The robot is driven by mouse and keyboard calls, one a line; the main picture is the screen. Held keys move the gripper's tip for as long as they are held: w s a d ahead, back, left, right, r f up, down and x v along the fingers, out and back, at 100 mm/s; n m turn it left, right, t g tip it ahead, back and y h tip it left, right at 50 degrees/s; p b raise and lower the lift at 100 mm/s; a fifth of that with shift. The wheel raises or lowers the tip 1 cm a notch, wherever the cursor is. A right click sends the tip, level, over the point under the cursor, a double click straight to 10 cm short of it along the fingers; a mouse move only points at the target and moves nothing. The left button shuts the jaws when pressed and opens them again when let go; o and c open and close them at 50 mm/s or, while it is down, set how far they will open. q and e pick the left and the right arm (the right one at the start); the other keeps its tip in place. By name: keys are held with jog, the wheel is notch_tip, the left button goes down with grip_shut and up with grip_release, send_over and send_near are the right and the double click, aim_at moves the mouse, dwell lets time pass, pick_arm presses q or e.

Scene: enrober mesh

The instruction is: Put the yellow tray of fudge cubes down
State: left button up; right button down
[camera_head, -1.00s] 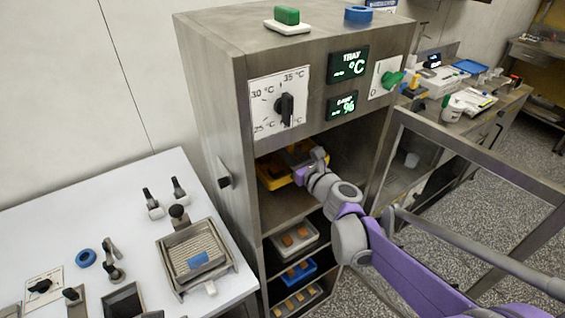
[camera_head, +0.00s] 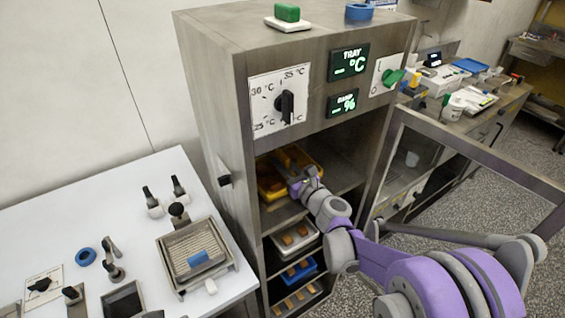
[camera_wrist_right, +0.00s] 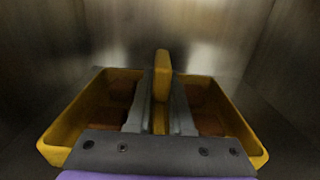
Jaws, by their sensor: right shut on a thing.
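The yellow tray (camera_head: 269,187) is inside the upper compartment of the steel cabinet, with brown fudge cubes in it. In the right wrist view the tray (camera_wrist_right: 70,124) has a raised yellow handle (camera_wrist_right: 162,75) across its middle, with brown cubes (camera_wrist_right: 122,90) on both sides. My right gripper (camera_wrist_right: 160,105) is shut on that handle. In the head view my right gripper (camera_head: 303,180) reaches into the compartment from the front right and partly covers the tray. I cannot tell whether the tray touches the shelf (camera_head: 283,214). My left gripper is not in view.
The cabinet (camera_head: 212,110) has its glass door (camera_head: 470,165) swung open to the right, beside my arm. Lower shelves hold a white tray (camera_head: 283,250) and a blue tray (camera_head: 288,277). A white worktop (camera_head: 110,215) with fittings stands at the left.

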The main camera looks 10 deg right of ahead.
jog(key=shift+f, duration=0.2)
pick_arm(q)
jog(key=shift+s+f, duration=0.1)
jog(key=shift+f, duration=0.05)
pick_arm(e)
jog(key=c, duration=0.8)
grip_release()
jog(key=shift+r, duration=0.1)
jog(key=shift+r, duration=0.25)
jog(key=b+v, duration=0.1)
jog(key=v, duration=1)
jog(key=shift+f, duration=0.1)
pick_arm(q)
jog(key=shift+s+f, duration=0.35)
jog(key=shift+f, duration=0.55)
pick_arm(e)
jog(key=shift+s+d, duration=0.15)
jog(key=shift+s, duration=0.4)
